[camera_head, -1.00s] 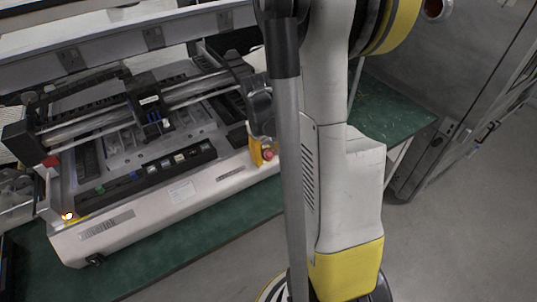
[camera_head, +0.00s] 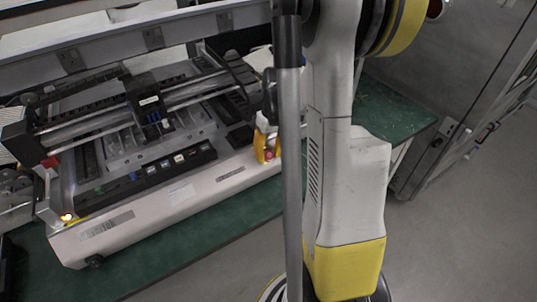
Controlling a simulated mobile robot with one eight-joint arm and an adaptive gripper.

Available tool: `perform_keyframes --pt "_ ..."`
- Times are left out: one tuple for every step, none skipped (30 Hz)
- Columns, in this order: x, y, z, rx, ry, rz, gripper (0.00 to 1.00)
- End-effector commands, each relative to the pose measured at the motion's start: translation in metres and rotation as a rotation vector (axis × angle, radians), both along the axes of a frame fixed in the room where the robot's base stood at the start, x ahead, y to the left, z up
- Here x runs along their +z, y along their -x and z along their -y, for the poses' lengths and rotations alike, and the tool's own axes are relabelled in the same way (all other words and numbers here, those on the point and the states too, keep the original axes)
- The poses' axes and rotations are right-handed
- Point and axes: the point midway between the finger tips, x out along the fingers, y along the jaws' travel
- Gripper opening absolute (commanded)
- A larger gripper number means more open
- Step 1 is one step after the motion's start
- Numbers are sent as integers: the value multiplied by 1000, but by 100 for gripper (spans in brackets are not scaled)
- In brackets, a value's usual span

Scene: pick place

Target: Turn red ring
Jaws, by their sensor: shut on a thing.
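The red ring (camera_head: 268,155) is a small red round part low on the yellow housing (camera_head: 260,146) at the right front corner of the white machine. My gripper (camera_head: 270,98) is a dark shape just above the housing, mostly hidden behind a grey pole of my own body. Only its left edge shows. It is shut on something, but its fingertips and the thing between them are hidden.
The white machine (camera_head: 180,192) carries dark rails and a carriage (camera_head: 150,100) on its top. It stands on a green table (camera_head: 170,250). A grey cabinet stands on the right, with open floor (camera_head: 460,240) before it.

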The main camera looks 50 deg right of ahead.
Motion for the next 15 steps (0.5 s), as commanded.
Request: perform_keyframes --pt "-1 1 2 -27 -28 5 5" --pt "-1 1 2 -43 -47 11 5" --pt "-1 1 2 -63 -71 17 5" --pt "-2 0 2 -79 -88 21 5" --pt "-2 1 2 -94 -106 25 5" --pt "-2 1 2 -112 -128 29 5" --pt "-2 1 2 -126 -144 34 5" --pt "-2 1 2 -140 -159 38 5" --pt "-2 1 2 -157 -179 43 5" --pt "-2 1 2 -167 -193 45 5" --pt "-2 1 2 -179 -207 49 5" --pt "-2 1 2 -194 -222 53 5" --pt "-2 1 2 -204 -234 56 5" --pt "-2 1 2 -212 -244 60 5" --pt "-2 1 2 -222 -256 62 5"
